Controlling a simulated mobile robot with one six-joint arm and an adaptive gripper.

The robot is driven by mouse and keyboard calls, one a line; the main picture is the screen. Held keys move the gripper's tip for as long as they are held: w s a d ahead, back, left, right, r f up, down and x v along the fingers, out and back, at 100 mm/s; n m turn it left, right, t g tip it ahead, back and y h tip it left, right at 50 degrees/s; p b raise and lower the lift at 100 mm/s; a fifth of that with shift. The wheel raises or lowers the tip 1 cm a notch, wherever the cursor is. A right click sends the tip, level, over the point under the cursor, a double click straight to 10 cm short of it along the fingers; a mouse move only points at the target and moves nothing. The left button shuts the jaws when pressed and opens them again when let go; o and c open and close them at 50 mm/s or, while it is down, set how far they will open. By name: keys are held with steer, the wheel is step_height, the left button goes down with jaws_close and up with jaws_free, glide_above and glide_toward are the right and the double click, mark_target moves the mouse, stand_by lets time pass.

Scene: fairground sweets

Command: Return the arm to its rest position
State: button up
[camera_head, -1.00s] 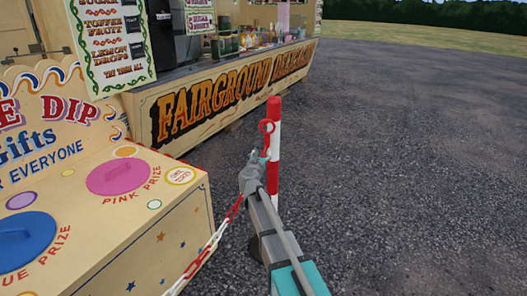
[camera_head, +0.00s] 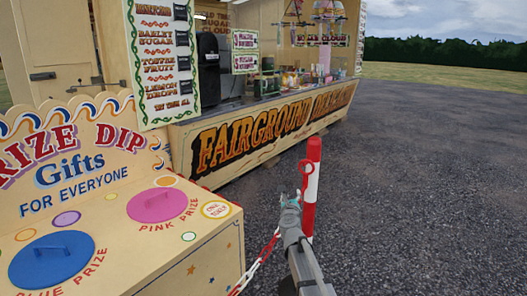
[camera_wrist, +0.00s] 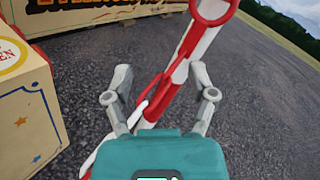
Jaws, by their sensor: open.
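My gripper (camera_head: 291,203) is at the end of my extended arm, low in the middle of the head view. In the wrist view my gripper (camera_wrist: 163,98) has its two fingers apart. A red and white post (camera_head: 311,188) stands upright just beyond it, with a red ring at its upper part. In the wrist view the post (camera_wrist: 190,55) runs between and past the fingers, and the red ring (camera_wrist: 213,10) is at the top. I cannot tell whether a finger touches the post or chain.
A red and white chain (camera_head: 258,262) runs from near the post to the lower left. The prize dip counter (camera_head: 215,255) stands close on the left, with a pink lid (camera_head: 157,205) and a blue lid (camera_head: 52,260). The sweets stall (camera_head: 262,135) is behind. Open tarmac (camera_head: 430,190) lies to the right.

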steer(key=s+a+f+n+g+y, duration=0.4)
steer(key=s+n, duration=0.3)
steer(key=n, duration=0.4)
steer(key=s+a+f+n+g+y, duration=0.1)
steer(key=s+f+n+g+y, duration=0.3)
steer(key=s+f+n, duration=0.5)
steer(key=s+d+f+n+g+h, duration=0.3)
steer(key=s+d+n+g, duration=0.25)
steer(key=s, duration=0.35)
steer(key=s+d+f+n+g+h, duration=0.2)
steer(key=s+d+f+n+g, duration=0.15)
steer(key=s+n, duration=0.35)
steer(key=s+d+r+p, duration=0.1)
steer(key=r+p, duration=1.6)
steer(key=s+d+r+g+h+p, duration=0.1)
steer(key=s+r+p, duration=0.1)
steer(key=r+p, duration=1.6)
steer(key=shift+r+p, duration=0.25)
steer(key=shift+p, duration=0.05)
